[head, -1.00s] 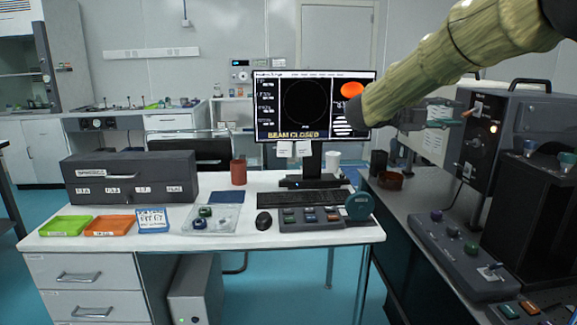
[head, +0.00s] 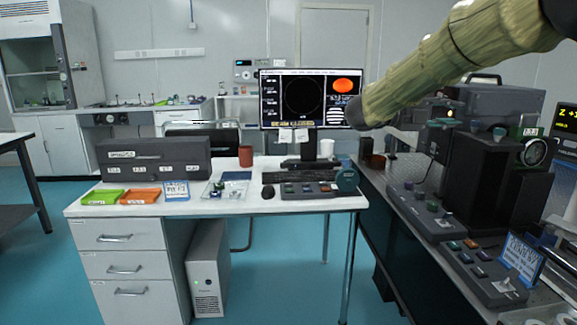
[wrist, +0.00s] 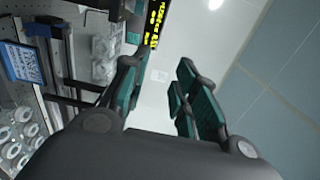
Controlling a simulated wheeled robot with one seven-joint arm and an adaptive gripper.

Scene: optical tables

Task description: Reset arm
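My arm, in a tan ribbed sleeve (head: 455,65), reaches in from the upper right of the head view, above the instrument bench. My gripper (wrist: 158,78) shows in the wrist view with its two green-padded fingers spread apart. Nothing is between the fingers; behind the gap are a pale wall and ceiling. In the head view the gripper cannot be made out clearly against the dark equipment.
A white desk (head: 225,207) holds a grey drawer box (head: 155,159), green (head: 103,197) and orange (head: 141,195) trays, and a monitor (head: 303,100). Dark instruments (head: 480,160) crowd the right bench.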

